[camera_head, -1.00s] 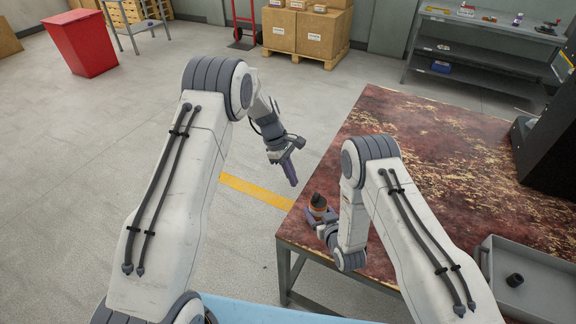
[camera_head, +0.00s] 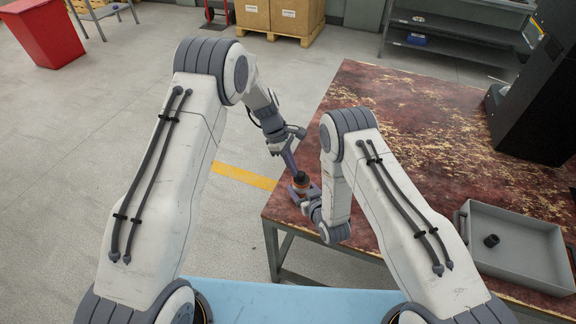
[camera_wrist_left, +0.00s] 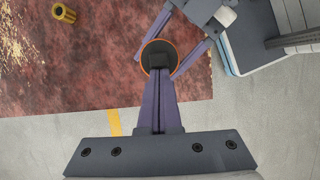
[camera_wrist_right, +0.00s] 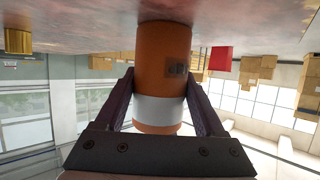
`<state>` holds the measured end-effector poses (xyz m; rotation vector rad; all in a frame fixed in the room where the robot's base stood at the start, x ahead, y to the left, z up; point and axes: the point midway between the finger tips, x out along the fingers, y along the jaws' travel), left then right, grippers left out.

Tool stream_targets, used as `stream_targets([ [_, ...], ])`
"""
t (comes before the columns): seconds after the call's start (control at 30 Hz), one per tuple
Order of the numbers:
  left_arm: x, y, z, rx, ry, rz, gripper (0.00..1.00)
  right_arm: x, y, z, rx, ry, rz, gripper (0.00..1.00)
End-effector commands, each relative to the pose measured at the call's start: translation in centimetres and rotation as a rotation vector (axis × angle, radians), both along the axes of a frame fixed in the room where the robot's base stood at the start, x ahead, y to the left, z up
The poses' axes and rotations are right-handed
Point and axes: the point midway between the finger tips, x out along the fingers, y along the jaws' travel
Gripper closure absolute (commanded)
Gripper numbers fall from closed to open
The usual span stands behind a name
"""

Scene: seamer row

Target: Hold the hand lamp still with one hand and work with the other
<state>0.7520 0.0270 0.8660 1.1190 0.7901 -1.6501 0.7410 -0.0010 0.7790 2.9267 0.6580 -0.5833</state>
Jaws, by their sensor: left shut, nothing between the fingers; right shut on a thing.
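The hand lamp (camera_head: 301,180), an orange cylinder with a dark top, stands upright near the table's left corner. In the right wrist view the lamp (camera_wrist_right: 162,55) shows its orange body and a white band. My right gripper (camera_wrist_right: 160,98) is shut on it, one finger on each side. My left gripper (camera_head: 293,170) is shut and empty, its fingers pointing down at the lamp's top. In the left wrist view the closed fingertips (camera_wrist_left: 159,78) overlap the edge of the dark, orange-rimmed top (camera_wrist_left: 159,56); I cannot tell whether they touch it.
A worn red-brown table (camera_head: 400,110) carries a grey tray (camera_head: 525,225) with a small black cylinder (camera_head: 491,240) in it. A brass-coloured cylinder (camera_wrist_left: 64,13) stands on the table near the lamp. A black machine (camera_head: 540,100) stands at the right. Mid-table is clear.

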Motion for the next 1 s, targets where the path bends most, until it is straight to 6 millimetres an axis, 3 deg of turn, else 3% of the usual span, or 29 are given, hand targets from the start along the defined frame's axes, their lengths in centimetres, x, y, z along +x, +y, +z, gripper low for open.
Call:
stream_targets([
  [0.1,-0.6,-1.5,0.0,0.0,0.002,-0.004,1.0,0.0,0.1,0.1,0.001,-0.002,0.002,0.93],
  [0.47,-0.6,-1.4,0.0,-0.001,0.002,-0.001,1.0,0.0,0.1,0.1,0.0,-0.002,0.003,0.93],
  [0.57,-0.3,-0.6,0.0,-0.001,0.002,0.001,1.0,0.0,0.1,0.1,0.001,-0.002,0.002,0.93],
  [0.73,0.9,2.5,0.0,-0.001,0.001,0.005,1.0,0.0,0.1,0.1,0.001,-0.002,0.002,0.93],
  [1.0,1.7,4.5,5.9,-0.001,-0.004,0.001,1.0,0.0,0.1,0.0,0.0,-0.001,0.002,0.93],
])
